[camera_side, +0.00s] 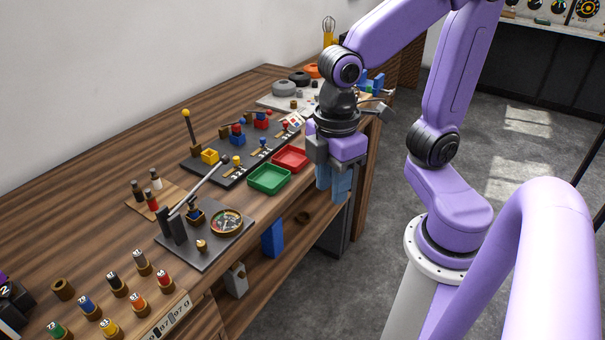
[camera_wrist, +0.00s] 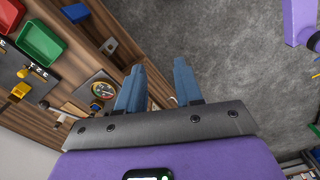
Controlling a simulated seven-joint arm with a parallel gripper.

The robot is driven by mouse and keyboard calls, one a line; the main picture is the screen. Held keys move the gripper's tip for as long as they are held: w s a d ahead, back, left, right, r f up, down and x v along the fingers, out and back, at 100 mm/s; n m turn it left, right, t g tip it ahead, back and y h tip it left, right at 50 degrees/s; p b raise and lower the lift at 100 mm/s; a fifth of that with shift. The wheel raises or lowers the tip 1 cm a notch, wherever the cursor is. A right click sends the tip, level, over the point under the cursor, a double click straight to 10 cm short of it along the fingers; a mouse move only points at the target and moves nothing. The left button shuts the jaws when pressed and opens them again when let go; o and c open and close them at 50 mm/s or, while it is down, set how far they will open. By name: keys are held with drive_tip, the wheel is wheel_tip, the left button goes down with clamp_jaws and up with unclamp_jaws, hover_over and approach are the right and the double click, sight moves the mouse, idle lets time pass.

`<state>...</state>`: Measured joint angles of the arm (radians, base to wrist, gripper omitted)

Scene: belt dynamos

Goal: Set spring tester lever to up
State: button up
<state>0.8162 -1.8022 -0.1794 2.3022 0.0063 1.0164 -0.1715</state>
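The spring tester stands on a dark grey plate (camera_side: 208,255) near the bench's front edge. It has a black upright bracket (camera_side: 173,228) and a round brass-rimmed dial (camera_side: 226,221). Its lever (camera_side: 205,187) is a long silver rod running from the bracket to a dark knob (camera_side: 225,159), slanting up and right in the side view. My gripper (camera_side: 333,195) hangs past the bench's front edge, right of the tester and apart from it, with blue fingers pointing down. In the wrist view the fingers (camera_wrist: 159,66) are parted and empty. The dial (camera_wrist: 103,90) shows left of them; the lever is not clear there.
Green (camera_side: 268,179) and red (camera_side: 290,159) trays lie between the tester and my gripper. Behind them a black panel carries a tall yellow-knobbed lever (camera_side: 190,130). Several coloured, labelled pegs stand front left. Open floor (camera_side: 400,230) lies right of the bench.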

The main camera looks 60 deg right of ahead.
drive_tip(key=shift+w, duration=0.1)
wheel_tip(320, 180, up, 6)
drive_tip(key=n+g, duration=0.2)
drive_tip(key=n, duration=0.2)
hover_over(218, 166)
drive_tip(key=w, duration=0.4)
drive_tip(key=s+f, duration=0.1)
drive_tip(key=f, duration=0.4)
drive_tip(key=s+f, duration=0.1)
drive_tip(key=f, duration=0.5)
drive_tip(key=s+f, duration=0.1)
drive_tip(key=f, duration=0.4)
drive_tip(key=shift+s+f, duration=0.15)
drive_tip(key=shift+s, duration=0.2)
clamp_jaws()
drive_tip(key=shift+s, duration=0.15)
